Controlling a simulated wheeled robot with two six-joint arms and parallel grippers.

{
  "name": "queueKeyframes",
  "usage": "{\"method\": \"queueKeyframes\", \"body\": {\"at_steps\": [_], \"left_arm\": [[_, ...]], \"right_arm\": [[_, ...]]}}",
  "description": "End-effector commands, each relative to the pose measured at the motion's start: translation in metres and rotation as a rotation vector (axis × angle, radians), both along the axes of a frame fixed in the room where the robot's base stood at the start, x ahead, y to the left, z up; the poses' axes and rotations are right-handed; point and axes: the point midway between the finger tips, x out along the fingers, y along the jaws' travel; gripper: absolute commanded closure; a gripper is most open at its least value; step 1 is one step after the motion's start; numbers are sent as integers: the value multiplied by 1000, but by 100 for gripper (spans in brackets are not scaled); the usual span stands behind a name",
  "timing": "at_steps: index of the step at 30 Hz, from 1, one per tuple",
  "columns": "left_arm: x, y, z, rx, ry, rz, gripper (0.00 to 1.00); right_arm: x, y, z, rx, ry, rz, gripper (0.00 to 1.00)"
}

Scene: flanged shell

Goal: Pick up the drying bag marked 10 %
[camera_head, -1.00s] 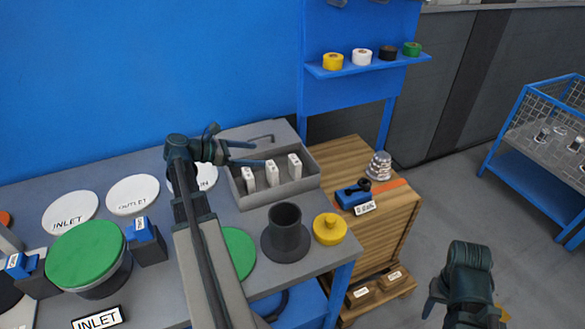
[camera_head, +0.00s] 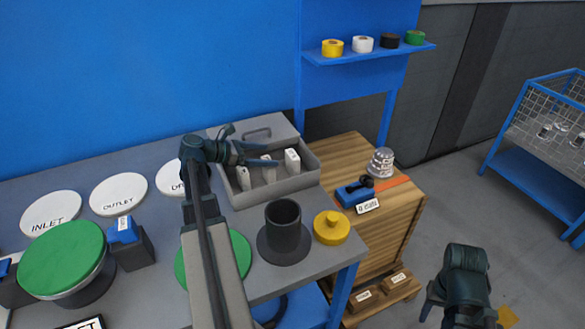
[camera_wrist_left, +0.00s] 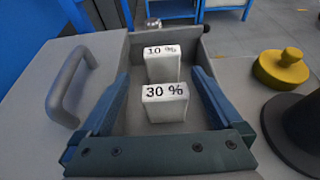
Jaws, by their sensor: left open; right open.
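An open grey box (camera_head: 240,201) on the bench holds three white drying bags in a row. In the left wrist view the bag marked 10 % (camera_wrist_left: 162,66) stands upright at the far end, with the bag marked 30 % (camera_wrist_left: 165,104) nearer. The 10 % bag appears to be the rightmost one (camera_head: 292,161) in the head view. The leftmost bag (camera_head: 243,178) shows no readable mark. My left gripper (camera_head: 277,154) is open above the box, its fingers pointing right; in the wrist view (camera_wrist_left: 160,76) they flank the bags, holding nothing. My right gripper (camera_head: 443,312) is open and empty at lower right.
A grey lid with a handle (camera_wrist_left: 68,88) lies beside the box. A dark flanged cylinder (camera_head: 284,233) and a yellow knobbed part (camera_head: 331,228) stand in front of it. A wooden crate (camera_head: 390,222) carries a blue tool (camera_head: 355,193) and a silver part (camera_head: 381,162).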

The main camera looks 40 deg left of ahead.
Motion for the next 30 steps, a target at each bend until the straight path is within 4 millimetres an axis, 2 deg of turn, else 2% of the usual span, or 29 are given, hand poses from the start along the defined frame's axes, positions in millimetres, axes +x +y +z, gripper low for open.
{"method": "queueKeyframes", "body": {"at_steps": [4, 16, 25, 30], "left_arm": [[16, -9, -9, 0, 0, -1, 0], [26, -15, -13, 0, 0, 0, 0], [58, -34, -28, 0, 1, -1, 0], [63, -37, -29, 0, 1, 1, 0]], "right_arm": [[0, 0, -9, 0, 0, 0, 50], [0, 0, -13, 0, 0, 0, 50], [0, 0, -28, 0, 0, 0, 50], [0, 0, -28, 0, 0, 0, 50]]}}
